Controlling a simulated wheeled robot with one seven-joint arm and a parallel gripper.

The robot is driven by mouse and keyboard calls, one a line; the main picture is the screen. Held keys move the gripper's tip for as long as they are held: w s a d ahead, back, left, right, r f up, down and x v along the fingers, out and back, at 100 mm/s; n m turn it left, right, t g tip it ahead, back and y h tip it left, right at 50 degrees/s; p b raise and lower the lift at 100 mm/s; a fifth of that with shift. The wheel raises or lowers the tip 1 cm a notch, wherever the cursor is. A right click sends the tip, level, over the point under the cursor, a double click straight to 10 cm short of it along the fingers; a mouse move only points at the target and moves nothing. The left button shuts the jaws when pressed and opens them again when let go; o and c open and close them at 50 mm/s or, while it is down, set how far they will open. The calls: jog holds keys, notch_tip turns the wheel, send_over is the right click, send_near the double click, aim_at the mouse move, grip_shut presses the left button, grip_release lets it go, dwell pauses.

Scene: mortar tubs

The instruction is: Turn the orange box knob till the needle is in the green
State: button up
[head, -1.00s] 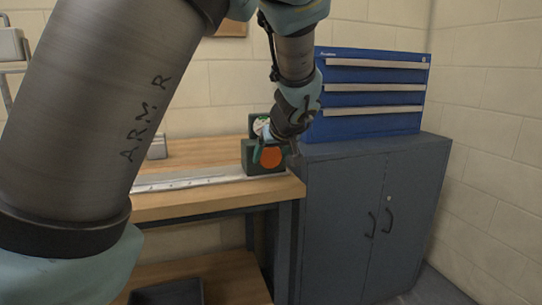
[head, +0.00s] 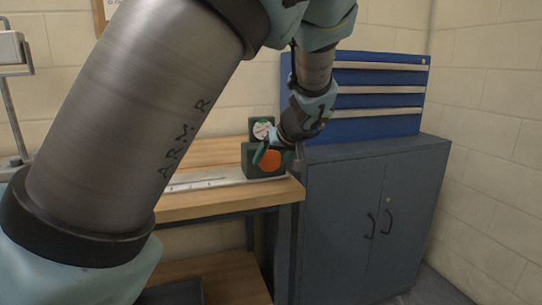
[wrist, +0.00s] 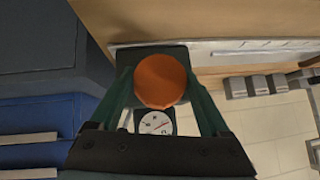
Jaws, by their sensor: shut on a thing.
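A dark green box (head: 250,161) stands at the right end of the wooden bench. Its round orange knob (head: 271,160) faces me, and the white dial (head: 262,129) sits above it. In the wrist view the fingers of my gripper (wrist: 160,82) lie on opposite sides of the orange knob (wrist: 160,80), shut on it. In the head view my gripper (head: 273,157) reaches the knob from the upper right. The dial (wrist: 156,123) shows a thin reddish needle in the wrist view. The dial is too small to tell whether the needle lies in the green.
The wooden bench (head: 215,201) carries a pale metal rail (head: 215,181) left of the box. A grey cabinet (head: 345,225) stands close on the right with a blue drawer chest (head: 380,95) on top. A block wall is behind.

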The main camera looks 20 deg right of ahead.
jog(key=m+y+p, duration=0.1)
jog(key=y+p, duration=0.1)
jog(key=shift+d+m+t+y, duration=0.15)
jog(key=shift+m+t+y, duration=0.15)
jog(key=shift+y, duration=0.1)
jog(key=m+t+y+p, duration=0.1)
jog(key=m+y+p, duration=0.1)
jog(key=y, duration=0.1)
jog(key=shift+d+f, duration=0.15)
jog(key=m+y, duration=0.1)
jog(key=m+t+y, duration=0.1)
jog(key=y, duration=0.1)
jog(key=shift+f+t+p, duration=0.2)
jog(key=shift+t+p, duration=0.1)
jog(key=shift+p, duration=0.1)
jog(key=shift+f+m+t+y, duration=0.15)
jog(key=shift+m+t+y, duration=0.9)
jog(key=shift+m, duration=0.45)
jog(key=o, duration=1.2)
